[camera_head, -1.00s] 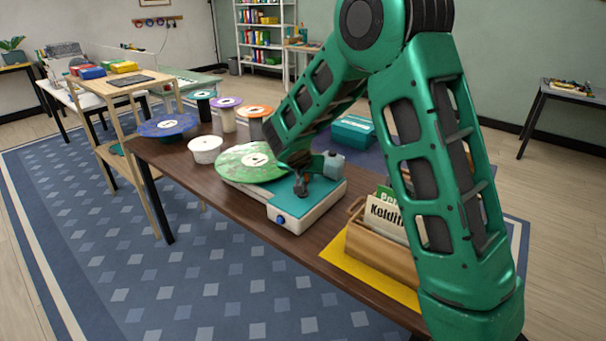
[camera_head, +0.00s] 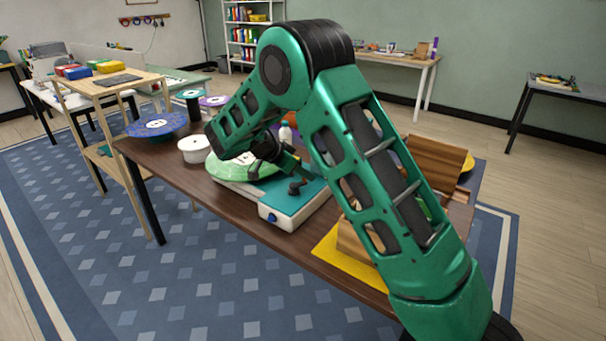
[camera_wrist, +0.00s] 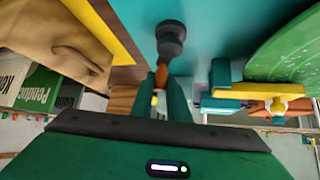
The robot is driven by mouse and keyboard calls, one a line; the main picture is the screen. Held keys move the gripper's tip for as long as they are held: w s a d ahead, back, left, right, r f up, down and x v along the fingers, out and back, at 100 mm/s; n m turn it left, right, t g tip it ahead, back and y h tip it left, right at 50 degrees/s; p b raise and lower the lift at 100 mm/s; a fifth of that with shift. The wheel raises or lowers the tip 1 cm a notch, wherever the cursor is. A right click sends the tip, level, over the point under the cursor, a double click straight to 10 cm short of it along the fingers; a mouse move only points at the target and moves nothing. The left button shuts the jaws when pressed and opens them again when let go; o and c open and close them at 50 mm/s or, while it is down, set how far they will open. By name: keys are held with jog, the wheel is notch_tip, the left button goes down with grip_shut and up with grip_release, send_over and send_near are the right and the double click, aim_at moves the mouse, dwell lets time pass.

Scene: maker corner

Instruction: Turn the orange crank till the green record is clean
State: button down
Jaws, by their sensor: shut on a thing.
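The green record (camera_head: 226,170) lies on the machine (camera_head: 283,213), which has a teal top and pale sides. My arm hides part of the record in the head view. Its edge also shows at the right of the wrist view (camera_wrist: 292,52), green with small pale specks. The crank's dark hub (camera_wrist: 171,36) stands on the teal top. The orange crank handle (camera_wrist: 161,77) is between my fingertips, and my gripper (camera_wrist: 165,92) is shut on it. In the head view my gripper (camera_head: 280,158) is over the machine's far side, and the handle is hidden.
A white tub (camera_head: 194,150) and a blue record (camera_head: 157,125) stand at the left of the table. A wooden record crate (camera_head: 352,240) on a yellow mat is close on the right.

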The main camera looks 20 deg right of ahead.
jog(key=shift+s+a+f+m+g, duration=0.1)
jog(key=shift+a+m+g, duration=0.15)
jog(key=shift+m+g, duration=0.05)
dwell(0.4)
jog(key=c, duration=1.8)
grip_release()
jog(key=shift+o, duration=0.4)
jog(key=shift+d, duration=0.1)
jog(key=v, duration=1)
jog(key=shift+a+r, duration=0.25)
jog(key=shift+a, duration=0.1)
